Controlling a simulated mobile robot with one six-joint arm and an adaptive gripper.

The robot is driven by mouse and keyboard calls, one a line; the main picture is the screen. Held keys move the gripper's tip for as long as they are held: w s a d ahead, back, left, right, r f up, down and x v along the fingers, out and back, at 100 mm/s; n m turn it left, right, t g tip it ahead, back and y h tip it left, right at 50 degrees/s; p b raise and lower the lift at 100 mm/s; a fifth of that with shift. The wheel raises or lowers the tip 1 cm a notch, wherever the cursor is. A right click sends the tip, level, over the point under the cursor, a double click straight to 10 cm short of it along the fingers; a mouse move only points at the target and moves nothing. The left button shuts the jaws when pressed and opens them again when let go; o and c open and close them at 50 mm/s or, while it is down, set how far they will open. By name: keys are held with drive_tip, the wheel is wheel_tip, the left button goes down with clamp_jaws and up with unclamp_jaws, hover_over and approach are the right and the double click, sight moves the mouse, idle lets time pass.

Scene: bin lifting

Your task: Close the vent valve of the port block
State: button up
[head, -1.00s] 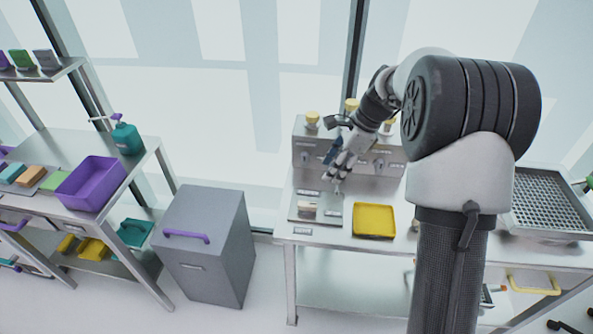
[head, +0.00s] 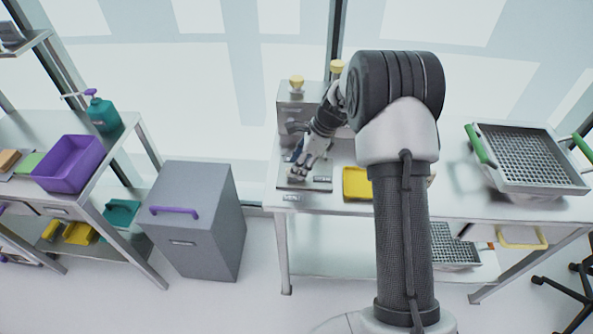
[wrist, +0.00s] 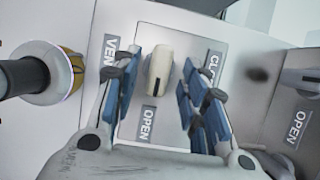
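The port block (head: 289,112) stands at the back of the table in the head view, largely hidden by my arm. In the wrist view the vent valve's cream knob (wrist: 158,68) sits on a grey plate, its dark mark towards the OPEN label (wrist: 148,122). A partly covered label starting VEN is at left; a partly covered label starting CLO is at upper right. My gripper (wrist: 162,88) is open, with blue-padded fingers either side of the knob and visible gaps. In the head view my gripper (head: 298,168) is in front of the block.
A yellow tray (head: 355,184) lies on the table right of my gripper. A mesh basket (head: 490,180) with green handles stands farther right. A grey cabinet (head: 205,225) stands left of the table. Another knob (wrist: 302,78) with its OPEN label is right in the wrist view.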

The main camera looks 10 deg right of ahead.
drive_tip(key=shift+x, duration=1.1)
drive_tip(key=shift+c, duration=0.6)
clamp_jaws()
